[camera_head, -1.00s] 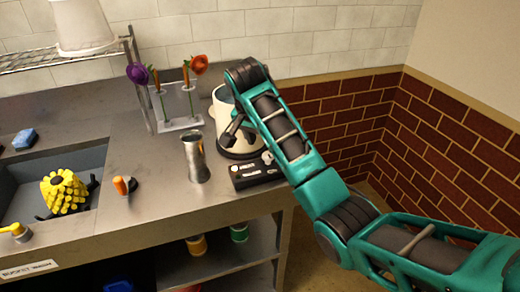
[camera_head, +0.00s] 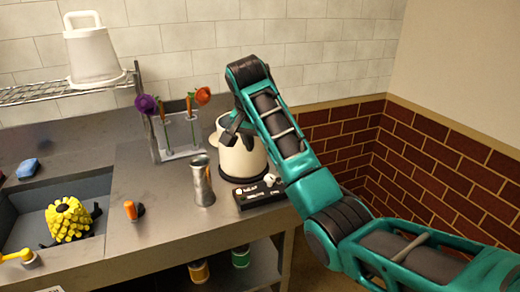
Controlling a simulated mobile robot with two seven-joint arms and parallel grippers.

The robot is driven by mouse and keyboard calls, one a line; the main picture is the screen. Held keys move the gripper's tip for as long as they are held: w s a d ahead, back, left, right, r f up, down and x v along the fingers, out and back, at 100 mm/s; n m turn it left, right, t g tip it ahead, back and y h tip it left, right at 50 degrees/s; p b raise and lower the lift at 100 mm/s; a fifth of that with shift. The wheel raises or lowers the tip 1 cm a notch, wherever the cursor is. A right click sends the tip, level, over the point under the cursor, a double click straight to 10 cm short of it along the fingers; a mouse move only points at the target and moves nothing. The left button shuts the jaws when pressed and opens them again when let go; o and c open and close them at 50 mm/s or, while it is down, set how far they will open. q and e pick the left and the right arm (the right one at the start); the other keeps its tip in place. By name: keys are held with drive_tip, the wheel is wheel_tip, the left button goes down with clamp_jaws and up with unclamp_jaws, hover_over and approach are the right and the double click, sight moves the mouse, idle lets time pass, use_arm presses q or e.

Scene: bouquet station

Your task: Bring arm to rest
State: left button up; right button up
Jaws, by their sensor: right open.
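My right arm comes in from the right, and its right gripper (camera_head: 236,128) hangs by the cream vessel with a dark base (camera_head: 240,160). The dark fingers are open and small in view, with nothing seen between them. Whether they touch the vessel I cannot tell. My left gripper is out of view.
A clear holder with flowers (camera_head: 180,135) stands behind. The sink (camera_head: 85,187) holds a yellow object (camera_head: 68,219). A white bucket (camera_head: 95,52) sits on the wire rack.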

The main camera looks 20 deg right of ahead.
idle(0.4)
drive_tip(key=s+f+n+y, duration=0.2)
drive_tip(key=s+f+n, duration=0.3)
drive_tip(key=s+f, duration=1.1)
drive_tip(key=s+f+n+y, duration=0.1)
drive_tip(key=s+f+n, duration=0.15)
drive_tip(key=s, duration=0.75)
drive_tip(key=s+f+n, duration=0.2)
drive_tip(key=s+n, duration=0.1)
drive_tip(key=s, duration=0.8)
drive_tip(key=w+a+f+t+y, duration=0.2)
drive_tip(key=w+a+f+t, duration=0.1)
drive_tip(key=w+f+t, duration=0.4)
wheel_tip(320, 180, down, 2)
drive_tip(key=shift+w+a+n, duration=0.2)
drive_tip(key=shift+w+n, duration=0.15)
drive_tip(key=shift+w, duration=0.3)
